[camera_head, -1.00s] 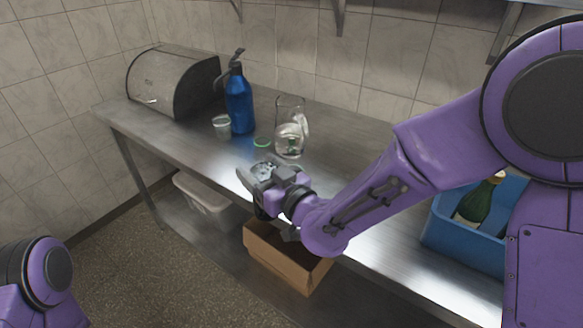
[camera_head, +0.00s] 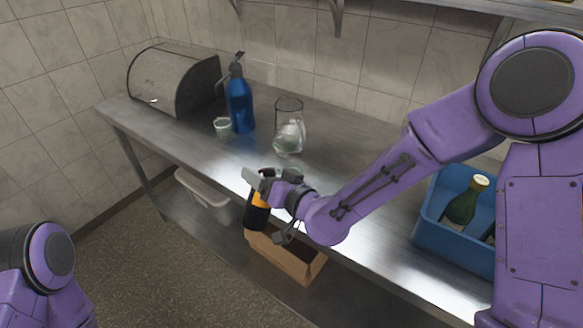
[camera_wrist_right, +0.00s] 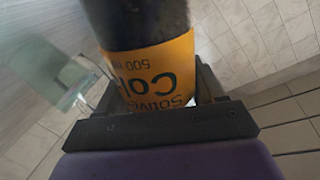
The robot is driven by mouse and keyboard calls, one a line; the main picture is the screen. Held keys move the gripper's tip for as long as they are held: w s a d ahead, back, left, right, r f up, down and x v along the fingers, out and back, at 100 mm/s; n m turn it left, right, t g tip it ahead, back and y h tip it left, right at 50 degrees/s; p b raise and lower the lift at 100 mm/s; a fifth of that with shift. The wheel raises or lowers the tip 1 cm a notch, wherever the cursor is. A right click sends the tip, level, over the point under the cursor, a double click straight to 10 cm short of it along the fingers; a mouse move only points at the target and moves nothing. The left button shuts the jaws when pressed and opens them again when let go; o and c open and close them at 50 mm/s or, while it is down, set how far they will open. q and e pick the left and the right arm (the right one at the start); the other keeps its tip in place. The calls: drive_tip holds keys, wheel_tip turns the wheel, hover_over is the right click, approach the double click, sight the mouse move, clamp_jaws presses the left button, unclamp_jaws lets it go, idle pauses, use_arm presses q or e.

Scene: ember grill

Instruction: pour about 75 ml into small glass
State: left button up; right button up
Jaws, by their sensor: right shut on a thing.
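My right gripper (camera_head: 265,184) is shut on a dark bottle (camera_head: 256,217) with an orange label, held just off the front edge of the counter. The right wrist view shows the bottle (camera_wrist_right: 140,25) between the fingers, its label lettering upside down. A small glass (camera_head: 223,129) stands on the counter beside a blue spray bottle. A larger clear glass vessel (camera_head: 289,128) with pale contents stands further right. A pale green, glassy thing (camera_wrist_right: 48,70) shows left of the bottle in the wrist view; which one it is, I cannot tell. My left gripper is out of view.
The blue bottle (camera_head: 240,103) and a metal bread bin (camera_head: 160,78) stand at the back left of the steel counter (camera_head: 190,137). A blue crate (camera_head: 445,241) holding a green bottle (camera_head: 463,203) is at the right. A cardboard box (camera_head: 290,262) and a pale bin (camera_head: 204,196) are below.

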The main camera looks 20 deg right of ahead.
drive_tip(key=shift+w+d+m, duration=0.1)
drive_tip(key=shift+m, duration=0.2)
drive_tip(key=shift+s+a+f+m+g+p, duration=0.2)
drive_tip(key=shift+f+m+g+p, duration=0.25)
drive_tip(key=shift+m, duration=0.25)
drive_tip(key=shift+s+a+f+m+g+y, duration=0.2)
drive_tip(key=shift+a+f+m+y, duration=0.05)
drive_tip(key=shift+f+m, duration=0.35)
drive_tip(key=shift+s+a+f+m+g+y, duration=0.15)
drive_tip(key=shift+a+f+m+y, duration=0.1)
drive_tip(key=shift+f+m, duration=0.35)
drive_tip(key=shift+s+a+f+m, duration=0.1)
drive_tip(key=shift+s+a+m, duration=0.05)
drive_tip(key=shift+m, duration=0.55)
drive_tip(key=shift+r+m+g+p, duration=0.3)
drive_tip(key=shift+p, duration=0.35)
drive_tip(key=shift+d+r+m+y+p, duration=0.2)
drive_tip(key=shift+r+m+y+p, duration=0.2)
drive_tip(key=shift+r+m+p, duration=0.25)
drive_tip(key=shift+s+a, duration=0.15)
drive_tip(key=shift+a, duration=0.3)
drive_tip(key=shift+r+m+g+p, duration=0.25)
drive_tip(key=shift+m+g+p, duration=0.05)
drive_tip(key=shift+m+p, duration=0.1)
idle(0.8)
